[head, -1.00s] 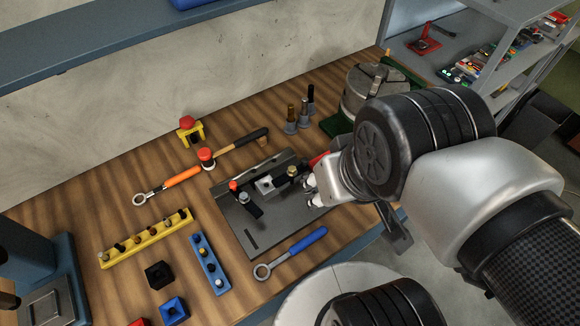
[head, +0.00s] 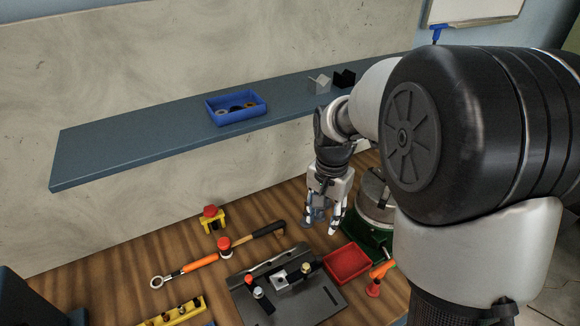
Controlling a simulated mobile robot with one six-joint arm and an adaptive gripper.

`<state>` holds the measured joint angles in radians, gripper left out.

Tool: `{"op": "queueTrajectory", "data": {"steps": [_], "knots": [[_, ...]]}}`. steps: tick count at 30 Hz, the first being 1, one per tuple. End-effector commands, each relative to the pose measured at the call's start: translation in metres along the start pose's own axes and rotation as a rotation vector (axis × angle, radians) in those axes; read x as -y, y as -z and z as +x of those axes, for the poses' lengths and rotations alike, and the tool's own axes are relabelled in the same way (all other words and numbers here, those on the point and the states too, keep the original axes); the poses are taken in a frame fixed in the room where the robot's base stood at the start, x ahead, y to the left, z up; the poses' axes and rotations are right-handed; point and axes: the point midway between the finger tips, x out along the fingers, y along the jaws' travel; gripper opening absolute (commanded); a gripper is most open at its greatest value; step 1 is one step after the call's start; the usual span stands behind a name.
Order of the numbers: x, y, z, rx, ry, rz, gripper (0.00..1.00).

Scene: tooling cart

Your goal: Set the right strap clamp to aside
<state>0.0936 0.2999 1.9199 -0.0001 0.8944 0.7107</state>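The dark fixture plate (head: 322,303) lies on the wooden bench at the lower middle of the head view. The right strap clamp (head: 296,275), a dark bar with a brass-coloured knob, sits on the plate against the small pale workpiece (head: 280,278). The left strap clamp (head: 264,302), with a red knob beside it, is on the plate's left side. My gripper (head: 320,229) points down behind the plate, apart from both clamps. Its fingertips are apart and it looks open. Small bluish parts show at the fingers; I cannot tell whether they are behind them.
A red tray (head: 347,263) is right of the plate, with an orange-handled tool (head: 378,279) beside it. A green-based round chuck (head: 372,200) stands behind. An orange-handled wrench (head: 200,263) lies left. A blue shelf (head: 150,150) holding a blue bin (head: 235,107) overhangs the bench.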

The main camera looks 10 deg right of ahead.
Motion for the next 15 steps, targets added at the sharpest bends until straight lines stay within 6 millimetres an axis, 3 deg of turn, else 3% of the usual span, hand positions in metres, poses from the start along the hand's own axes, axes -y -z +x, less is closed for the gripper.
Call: {"op": "queueTrajectory", "data": {"steps": [8, 15], "knots": [[0.005, 0.011, 0.025, 0.022, -0.02, 0.06, 0.38], [0.004, 0.009, 0.07, 0.025, -0.022, 0.058, 0.38]]}}
